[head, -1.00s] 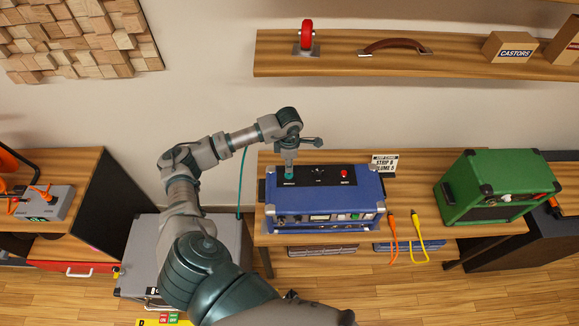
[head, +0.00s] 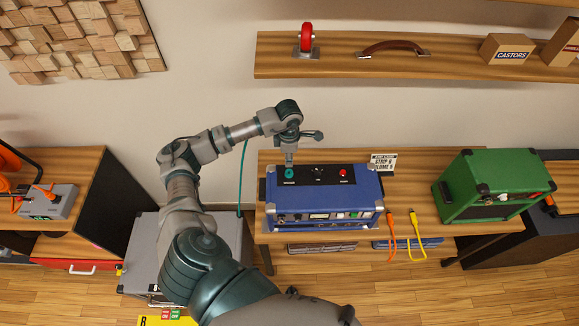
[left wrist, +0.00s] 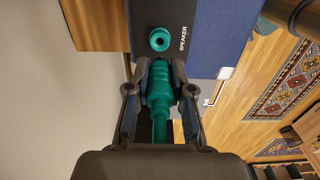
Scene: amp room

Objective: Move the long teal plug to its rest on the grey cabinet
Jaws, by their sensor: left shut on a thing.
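The long teal plug (left wrist: 159,90) is between the fingers of my left gripper (left wrist: 161,75) in the left wrist view. Its end stands apart from the teal ring socket (left wrist: 159,40) marked SPEAKER. In the head view my left gripper (head: 289,158) is above the left part of the blue amplifier (head: 325,205), just over the teal socket (head: 289,173). The grey cabinet (head: 142,245) stands on the floor left of the bench, partly hidden by my arm. I cannot make out a rest on it. My right gripper is not in view.
A teal cable (head: 241,180) hangs left of the amplifier. A shelf (head: 350,62) runs above. A left-hand bench (head: 75,190) carries a grey box (head: 48,203).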

